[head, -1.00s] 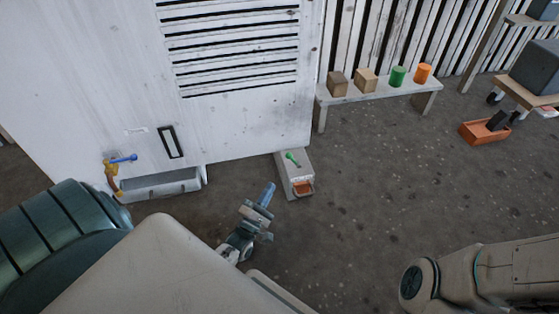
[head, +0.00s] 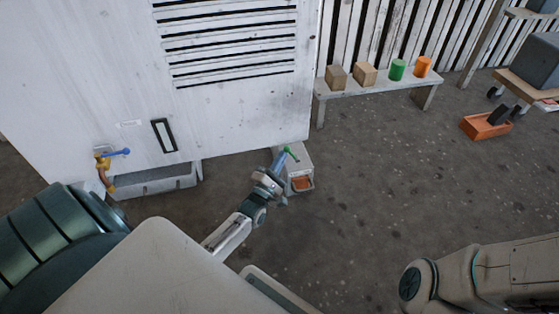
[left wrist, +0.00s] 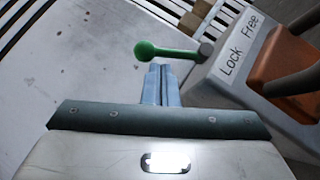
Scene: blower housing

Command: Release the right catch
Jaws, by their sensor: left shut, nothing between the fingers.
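The right catch is a lever with a green ball knob (head: 288,150) on a grey box (head: 304,162) at the lower right corner of the white housing (head: 230,115). In the left wrist view the green knob (left wrist: 146,50) points left from its grey pivot (left wrist: 206,49), and the box top reads "Lock" and "Free". My left gripper (head: 278,160) is shut and empty, its blue fingertips close beside the knob. In the left wrist view the fingertips (left wrist: 160,68) are just below the lever's arm; I cannot tell whether they touch it. My right gripper is out of view.
A blue-knobbed lever (head: 122,153) with a yellow part sits at the housing's lower left, above a grey trough (head: 155,181). A bench (head: 375,89) with blocks and cylinders and an orange crate (head: 484,127) stand right. The floor right of the box is clear.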

